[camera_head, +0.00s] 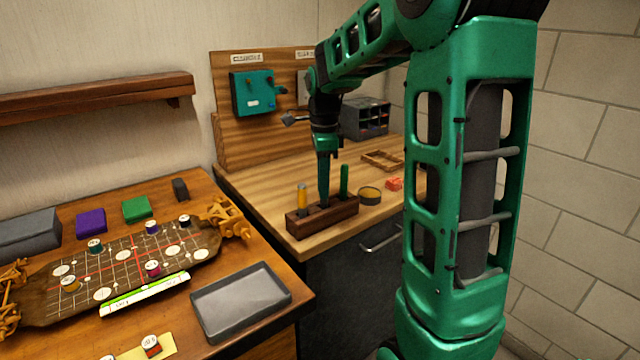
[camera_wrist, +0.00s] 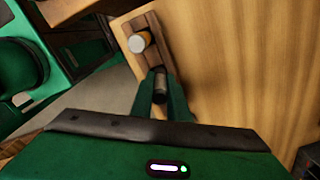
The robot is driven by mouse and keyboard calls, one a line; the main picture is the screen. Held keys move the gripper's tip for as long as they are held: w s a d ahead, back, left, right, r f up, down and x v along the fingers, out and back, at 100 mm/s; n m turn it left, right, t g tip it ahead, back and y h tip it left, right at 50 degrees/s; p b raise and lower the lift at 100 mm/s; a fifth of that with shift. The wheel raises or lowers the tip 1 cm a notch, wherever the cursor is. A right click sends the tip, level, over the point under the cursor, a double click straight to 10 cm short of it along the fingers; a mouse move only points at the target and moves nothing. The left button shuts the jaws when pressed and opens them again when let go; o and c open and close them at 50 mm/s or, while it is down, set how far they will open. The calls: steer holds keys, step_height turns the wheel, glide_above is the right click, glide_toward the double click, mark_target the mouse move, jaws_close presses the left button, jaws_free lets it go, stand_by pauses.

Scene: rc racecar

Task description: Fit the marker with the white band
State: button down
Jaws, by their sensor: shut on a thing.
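My gripper (camera_head: 323,202) points straight down at the dark wooden holder (camera_head: 335,218) near the front edge of the wooden bench. It is shut on a dark grey cylinder (camera_wrist: 160,82), seen between the fingers in the wrist view, at the middle of the holder. Whether this cylinder is clear of its hole I cannot tell, and no white band shows on it. An orange-yellow marker (camera_head: 302,195) stands upright left of the gripper; its top also shows in the wrist view (camera_wrist: 139,42). A green marker (camera_head: 344,180) stands to the right.
A round tin (camera_head: 369,195), a red item (camera_head: 394,184) and a small wooden frame (camera_head: 382,160) lie right of the holder. A teal box (camera_head: 252,92) hangs on the back panel. The lower left table bears a grid board (camera_head: 125,262) with several round pieces and a grey tray (camera_head: 240,300).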

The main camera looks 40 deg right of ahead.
steer(key=shift+f, duration=0.45)
steer(key=c, duration=1.6)
jaws_free()
steer(key=shift+c, duration=0.2)
steer(key=shift+r, duration=0.1)
step_height(320, 180, up, 11)
steer(key=shift+f, duration=0.2)
steer(key=s+a+f+n, duration=0.1)
steer(key=s+f+n, duration=0.3)
steer(key=s, duration=0.5)
steer(key=s+f+n, duration=0.5)
steer(key=s+n, duration=0.2)
steer(key=s, duration=0.3)
steer(key=s+a+f+n, duration=0.1)
steer(key=s+f+n, duration=0.4)
steer(key=s, duration=0.4)
steer(key=shift+s+a+n, duration=0.25)
steer(key=shift+a+n, duration=0.1)
steer(key=shift+n, duration=0.25)
